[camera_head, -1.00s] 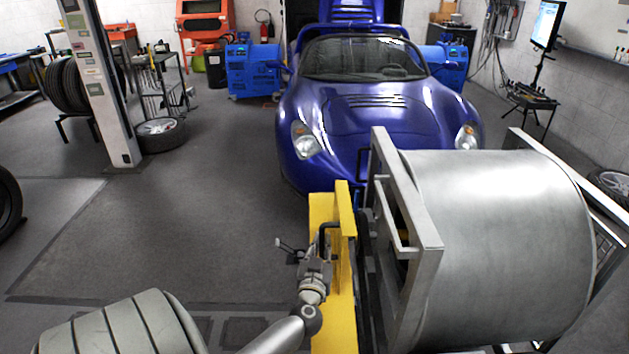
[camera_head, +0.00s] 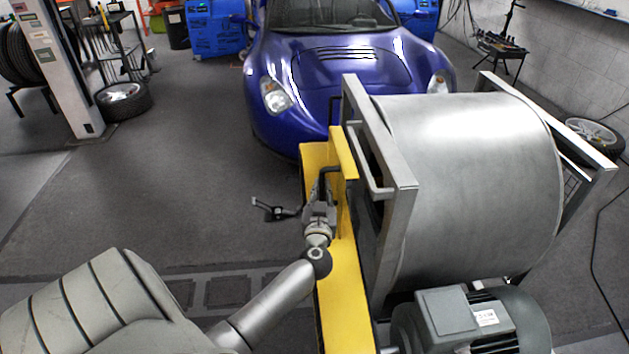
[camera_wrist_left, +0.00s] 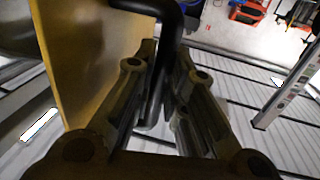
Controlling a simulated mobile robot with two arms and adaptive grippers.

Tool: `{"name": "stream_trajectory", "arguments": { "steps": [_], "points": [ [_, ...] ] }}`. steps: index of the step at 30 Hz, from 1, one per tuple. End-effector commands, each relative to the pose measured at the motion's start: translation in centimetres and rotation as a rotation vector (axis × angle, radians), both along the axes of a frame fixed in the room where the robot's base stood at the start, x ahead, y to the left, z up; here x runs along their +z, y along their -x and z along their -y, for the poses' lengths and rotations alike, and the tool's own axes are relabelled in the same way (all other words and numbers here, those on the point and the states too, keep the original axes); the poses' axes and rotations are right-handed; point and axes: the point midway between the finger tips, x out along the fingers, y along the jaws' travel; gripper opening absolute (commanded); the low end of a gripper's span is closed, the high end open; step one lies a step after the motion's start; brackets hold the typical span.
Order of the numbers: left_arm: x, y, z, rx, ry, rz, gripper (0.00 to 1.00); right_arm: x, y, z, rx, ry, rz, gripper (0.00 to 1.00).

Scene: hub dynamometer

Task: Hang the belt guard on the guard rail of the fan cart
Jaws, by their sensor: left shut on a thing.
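The belt guard (camera_head: 340,290) is a long yellow plate with a raised edge and a black handle. My left gripper (camera_head: 320,195) is shut on this handle at the guard's left side. In the left wrist view the two fingers (camera_wrist_left: 158,95) close around the black handle (camera_wrist_left: 165,40), beside the yellow guard (camera_wrist_left: 90,60). The guard is upright, close along the left side of the fan cart's grey frame (camera_head: 405,215). A short bar (camera_head: 372,172) on that frame may be the guard rail. Whether guard and rail touch cannot be told. My right gripper is not in view.
The cart carries a large grey drum (camera_head: 480,190) and a grey motor (camera_head: 470,320). A blue car (camera_head: 335,75) stands just behind. A grey post (camera_head: 58,70) and a wheel (camera_head: 123,100) are at left.

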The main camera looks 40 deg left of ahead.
Motion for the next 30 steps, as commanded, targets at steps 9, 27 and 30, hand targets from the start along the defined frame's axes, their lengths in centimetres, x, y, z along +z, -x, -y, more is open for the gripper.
{"name": "stream_trajectory", "arguments": {
  "steps": [9,27,30],
  "points": [
    [0.2,-1.8,1.4,0.000,-0.002,0.010,0.00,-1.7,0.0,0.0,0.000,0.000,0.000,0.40],
    [-0.3,-4.0,3.3,0.000,-0.004,0.006,0.00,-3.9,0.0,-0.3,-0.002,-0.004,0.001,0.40],
    [-0.6,-4.0,3.3,-0.001,-0.005,0.006,0.00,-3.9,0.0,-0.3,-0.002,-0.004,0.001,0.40]
  ]
}}
